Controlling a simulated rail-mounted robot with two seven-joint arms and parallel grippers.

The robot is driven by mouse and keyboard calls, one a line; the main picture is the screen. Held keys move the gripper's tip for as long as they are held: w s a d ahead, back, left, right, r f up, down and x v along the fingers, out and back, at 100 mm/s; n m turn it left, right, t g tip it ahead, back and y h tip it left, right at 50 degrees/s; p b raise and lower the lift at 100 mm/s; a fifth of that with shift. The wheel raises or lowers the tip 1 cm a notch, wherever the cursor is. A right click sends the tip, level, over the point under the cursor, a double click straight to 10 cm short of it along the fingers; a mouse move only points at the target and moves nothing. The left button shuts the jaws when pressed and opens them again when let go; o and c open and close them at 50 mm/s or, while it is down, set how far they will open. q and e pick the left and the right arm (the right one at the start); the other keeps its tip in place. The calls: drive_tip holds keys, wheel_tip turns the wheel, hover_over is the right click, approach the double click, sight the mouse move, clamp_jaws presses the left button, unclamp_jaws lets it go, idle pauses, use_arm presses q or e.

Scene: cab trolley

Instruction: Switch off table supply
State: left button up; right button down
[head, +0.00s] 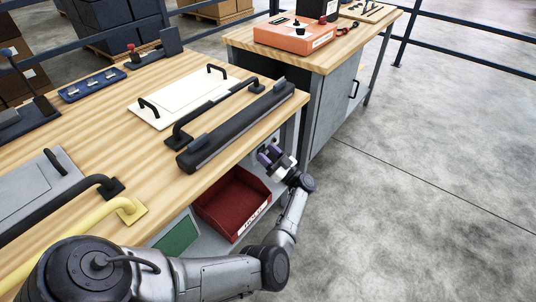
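My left gripper (269,154), with purple finger pads, is at the front right end of the near workbench (120,107), just below the top's edge. Its two fingers look apart, with nothing seen between them. It is close in front of a grey panel (262,148) under the bench top, which carries small dark fittings. The gripper covers part of this panel. The supply switch cannot be made out, nor whether the fingers touch anything. My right gripper is not in view.
A red bin (233,203) sits under the bench, left of the gripper. A long black bar (238,127) and a cream plate with handles (176,100) lie on top. A second bench with an orange box (293,36) stands behind. The floor to the right is clear.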

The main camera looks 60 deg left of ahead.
use_arm(q)
drive_tip(key=shift+o, duration=0.3)
drive_tip(key=b+v, duration=0.1)
drive_tip(key=v, duration=1.2)
drive_tip(key=shift+w+d+f, duration=0.2)
drive_tip(key=shift+d, duration=0.15)
drive_tip(key=shift+a, duration=0.1)
